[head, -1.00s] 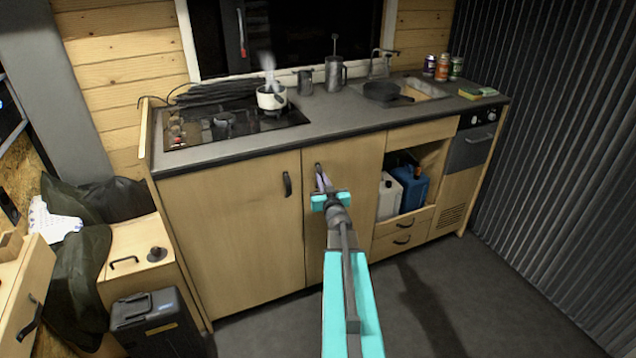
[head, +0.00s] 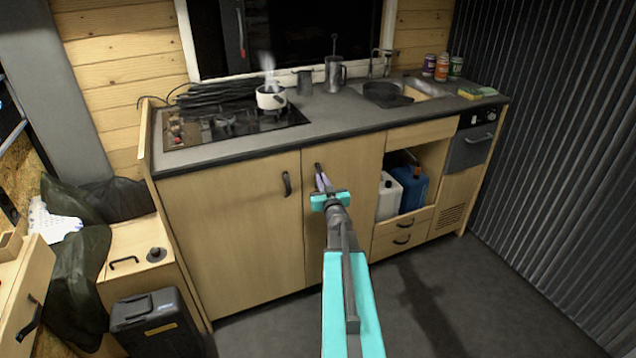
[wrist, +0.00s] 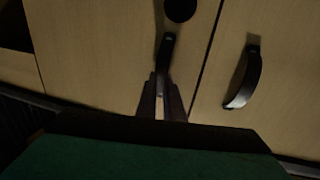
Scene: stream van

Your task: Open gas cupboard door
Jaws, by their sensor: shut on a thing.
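The right-hand pale wood cupboard door (head: 356,165) under the worktop is closed, flush with its neighbour. Its dark bar handle (wrist: 168,45) is near the door's edge beside the neighbouring door; it also shows in the head view (head: 317,168). My gripper (head: 321,180) is shut on this handle, and its fingers (wrist: 160,95) straddle the handle's near end in the wrist view. The left-hand door (head: 235,230) is also closed, with its own dark handle (head: 287,184). My arm hides the lower part of the right-hand door. No label shows which door is for gas.
A black box (head: 155,322) stands at the lower left. The grey floor (head: 460,290) before the cupboards is clear.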

